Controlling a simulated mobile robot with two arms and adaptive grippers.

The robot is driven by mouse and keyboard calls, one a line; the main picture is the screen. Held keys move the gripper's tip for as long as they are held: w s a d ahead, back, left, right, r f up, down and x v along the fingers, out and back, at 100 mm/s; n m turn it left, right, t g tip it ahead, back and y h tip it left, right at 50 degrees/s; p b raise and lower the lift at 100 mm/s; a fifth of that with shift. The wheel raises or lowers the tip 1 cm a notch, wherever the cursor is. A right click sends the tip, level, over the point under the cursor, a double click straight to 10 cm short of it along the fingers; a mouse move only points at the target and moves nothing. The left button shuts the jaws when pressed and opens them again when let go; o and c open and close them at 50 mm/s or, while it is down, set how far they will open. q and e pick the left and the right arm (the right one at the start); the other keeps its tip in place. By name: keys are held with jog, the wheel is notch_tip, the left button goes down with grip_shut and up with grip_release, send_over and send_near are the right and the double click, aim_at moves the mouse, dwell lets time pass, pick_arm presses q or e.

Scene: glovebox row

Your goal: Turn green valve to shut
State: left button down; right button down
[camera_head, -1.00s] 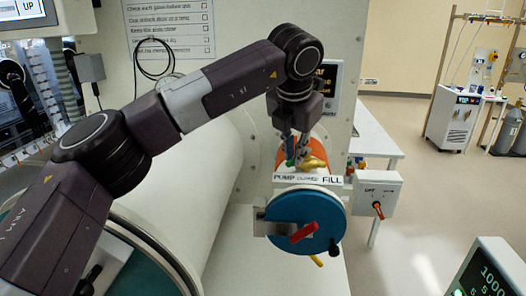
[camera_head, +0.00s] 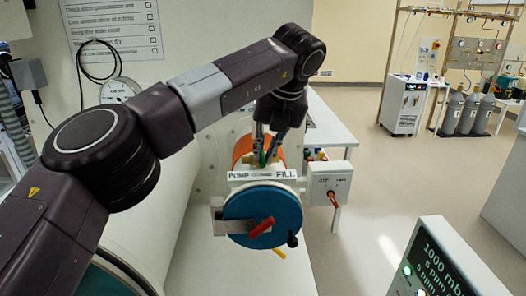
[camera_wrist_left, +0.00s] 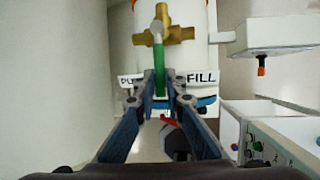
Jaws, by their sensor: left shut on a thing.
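The green valve handle (camera_wrist_left: 158,68) is a green lever on a brass cross-shaped valve body (camera_wrist_left: 178,34) in the left wrist view. It runs from the valve toward the white label (camera_wrist_left: 201,78), between the partly covered PUMP and the word FILL. My left gripper (camera_wrist_left: 161,88) has its two fingers closed around the lever's sides. In the head view my left gripper (camera_head: 267,150) reaches down from above, behind the label (camera_head: 286,174). Only a little of the green handle (camera_head: 263,157) shows between the fingers there. The label's middle word is largely unreadable. My right gripper is out of view.
A blue round door (camera_head: 235,211) with a red handle (camera_head: 262,228) is just in front of the label. A grey switch box (camera_head: 330,183) with an orange-red knob is to its right. A display unit (camera_head: 437,262) stands at front right. Open floor lies beyond.

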pick_arm(q)
jog(key=shift+w+r, duration=0.1)
jog(key=shift+r, duration=0.1)
jog(key=c, duration=2)
grip_release()
jog(key=shift+f, duration=0.15)
jog(key=v, duration=1.2)
